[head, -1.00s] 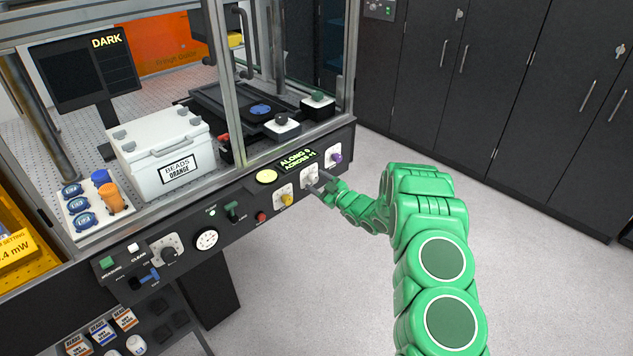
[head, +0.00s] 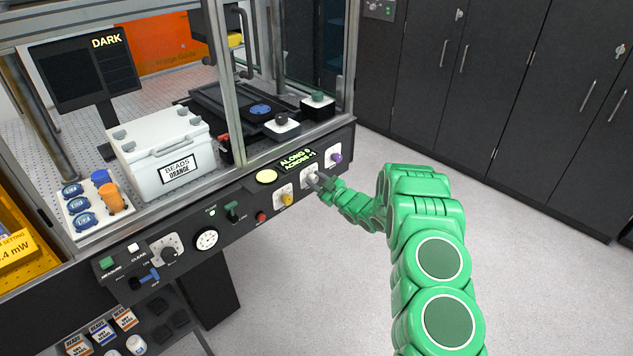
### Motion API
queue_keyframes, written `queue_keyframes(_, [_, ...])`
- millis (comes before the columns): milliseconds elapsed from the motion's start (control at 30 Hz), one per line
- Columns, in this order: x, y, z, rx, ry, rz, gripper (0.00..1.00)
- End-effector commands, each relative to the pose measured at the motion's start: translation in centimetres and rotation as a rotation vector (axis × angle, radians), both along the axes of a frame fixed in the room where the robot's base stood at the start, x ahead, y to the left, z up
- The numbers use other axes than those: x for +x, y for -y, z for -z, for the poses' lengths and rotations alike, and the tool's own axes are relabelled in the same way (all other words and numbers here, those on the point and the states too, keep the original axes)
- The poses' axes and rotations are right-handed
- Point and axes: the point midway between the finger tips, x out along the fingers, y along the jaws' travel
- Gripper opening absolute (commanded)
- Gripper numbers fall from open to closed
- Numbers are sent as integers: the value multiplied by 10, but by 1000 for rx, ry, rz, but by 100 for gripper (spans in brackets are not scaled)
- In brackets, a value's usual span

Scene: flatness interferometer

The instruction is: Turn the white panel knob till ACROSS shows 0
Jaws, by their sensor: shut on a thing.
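The white panel knob is on the front panel between the yellow knob (head: 287,199) and the purple knob (head: 336,158), and my gripper mostly hides it. My gripper (head: 314,180) is shut on the white knob at its square plate (head: 307,171). The small display (head: 296,160) above it shows green text, ALONG and ACROSS. ALONG seems to read 0. The ACROSS value is small and looks like a plus sign with a digit I cannot read for sure.
A red button (head: 262,217), a green lever (head: 232,211) and a round dial (head: 206,239) sit left on the panel. A white BEADS ORANGE box (head: 165,150) stands on the bench behind. A monitor (head: 80,70) reads DARK. The floor at right is clear.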

Motion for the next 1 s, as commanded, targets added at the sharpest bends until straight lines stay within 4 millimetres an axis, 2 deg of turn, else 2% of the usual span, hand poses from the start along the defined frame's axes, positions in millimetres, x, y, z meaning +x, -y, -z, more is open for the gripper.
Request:
queue_keyframes(267, [-1, 0, 1, 73, -74, -3, 7])
queue_keyframes(1000, [1, 2, 0, 469, -470, 0, 7])
